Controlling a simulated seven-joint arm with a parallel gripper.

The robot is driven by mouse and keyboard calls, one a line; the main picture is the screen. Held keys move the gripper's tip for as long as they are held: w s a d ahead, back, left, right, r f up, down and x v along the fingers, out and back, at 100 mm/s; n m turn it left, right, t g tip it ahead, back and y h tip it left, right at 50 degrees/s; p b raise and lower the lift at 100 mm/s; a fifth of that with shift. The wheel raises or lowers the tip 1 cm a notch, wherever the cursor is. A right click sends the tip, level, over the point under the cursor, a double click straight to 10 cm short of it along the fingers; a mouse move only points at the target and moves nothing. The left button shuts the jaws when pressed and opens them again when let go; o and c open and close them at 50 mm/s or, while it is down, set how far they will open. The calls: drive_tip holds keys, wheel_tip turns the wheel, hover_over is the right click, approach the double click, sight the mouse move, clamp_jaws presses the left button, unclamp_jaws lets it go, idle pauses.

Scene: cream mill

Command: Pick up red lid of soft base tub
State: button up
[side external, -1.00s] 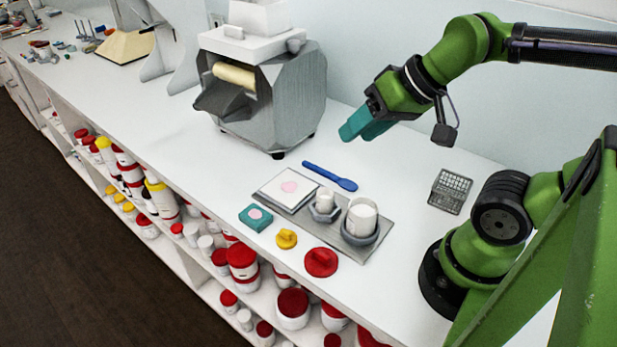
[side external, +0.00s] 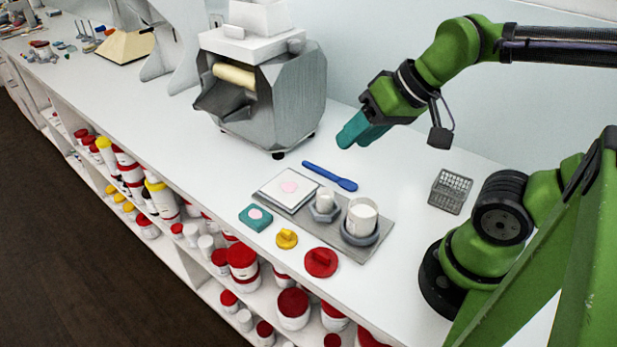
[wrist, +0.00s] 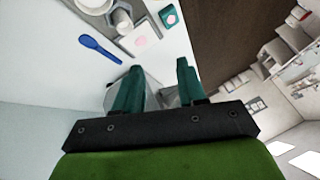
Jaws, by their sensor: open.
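The red lid (side external: 321,262) lies flat on the white counter near its front edge, with a raised grip on top. I do not make it out in the wrist view. A larger white open tub (side external: 361,222) stands upright in a grey ring on a grey tray (side external: 345,252), just behind the lid. A smaller white tub (side external: 325,201) stands beside it. My gripper (side external: 352,142) is open and empty, with teal fingers, above the back of the counter, well away from the lid. Its fingers also show in the wrist view (wrist: 158,72).
A yellow lid (side external: 287,239) and a teal block (side external: 256,217) lie left of the red lid. A white slab (side external: 287,198) and a blue spatula (side external: 330,176) lie behind. A grey mill (side external: 275,95) stands at back left, and a wire basket (side external: 451,191) at right.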

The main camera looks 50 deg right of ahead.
drive_tip(key=w+a+f+n+g+h, duration=0.2)
drive_tip(key=w+a+f+n+g, duration=0.15)
drive_tip(key=a+f+g, duration=0.35)
drive_tip(key=g, duration=0.1)
hover_over(321, 253)
wheel_tip(321, 253, down, 9)
drive_tip(key=shift+w+d, duration=0.15)
drive_tip(key=shift+a+f, duration=0.2)
drive_tip(key=shift+f, duration=2.85)
clamp_jaws()
